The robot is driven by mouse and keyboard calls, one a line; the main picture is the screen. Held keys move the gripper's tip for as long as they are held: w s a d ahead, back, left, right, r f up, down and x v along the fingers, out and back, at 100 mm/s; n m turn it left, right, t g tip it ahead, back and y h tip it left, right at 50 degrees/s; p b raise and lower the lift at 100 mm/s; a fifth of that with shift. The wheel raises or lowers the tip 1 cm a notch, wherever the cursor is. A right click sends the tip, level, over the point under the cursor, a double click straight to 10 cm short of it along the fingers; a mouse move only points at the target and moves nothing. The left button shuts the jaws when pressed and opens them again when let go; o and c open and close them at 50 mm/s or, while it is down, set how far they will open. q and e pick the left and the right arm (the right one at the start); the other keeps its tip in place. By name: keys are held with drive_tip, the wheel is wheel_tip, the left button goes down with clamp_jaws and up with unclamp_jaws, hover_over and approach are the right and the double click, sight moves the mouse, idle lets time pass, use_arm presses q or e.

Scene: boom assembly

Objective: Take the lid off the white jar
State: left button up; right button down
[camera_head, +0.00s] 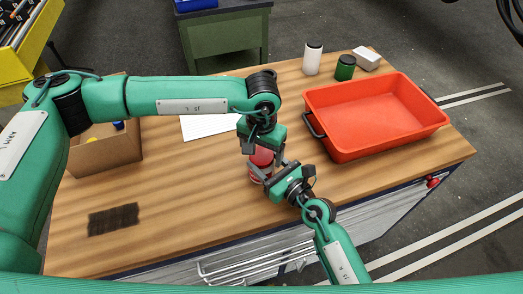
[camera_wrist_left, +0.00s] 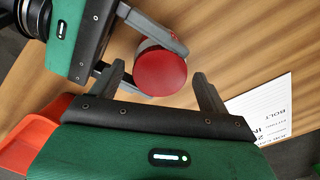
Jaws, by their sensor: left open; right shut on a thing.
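A jar (camera_head: 257,173) with a red lid (camera_head: 262,156) stands on the table between my grippers; its side looks red and whitish and is partly hidden. The red lid also shows from above in the left wrist view (camera_wrist_left: 161,71). My right gripper (camera_head: 270,172) is shut on this jar's body from the front right. My left gripper (camera_head: 262,151) is open and points down over the lid, its fingers (camera_wrist_left: 160,78) apart on either side. A white jar (camera_head: 312,61) with a dark lid stands upright at the back of the table, away from both grippers.
A red tray (camera_head: 385,143) lies at the right. A green jar (camera_head: 345,69) and a white box (camera_head: 366,59) stand behind it. A cardboard box (camera_head: 105,155), a dark mat (camera_head: 114,219) and a paper sheet (camera_head: 207,126) are on the left half.

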use_arm(q)
drive_tip(key=shift+r, duration=0.1)
use_arm(e)
drive_tip(key=shift+f, duration=0.15)
use_arm(q)
drive_tip(key=shift+r, duration=2.15)
use_arm(e)
drive_tip(key=shift+c, duration=2.2)
unclamp_jaws()
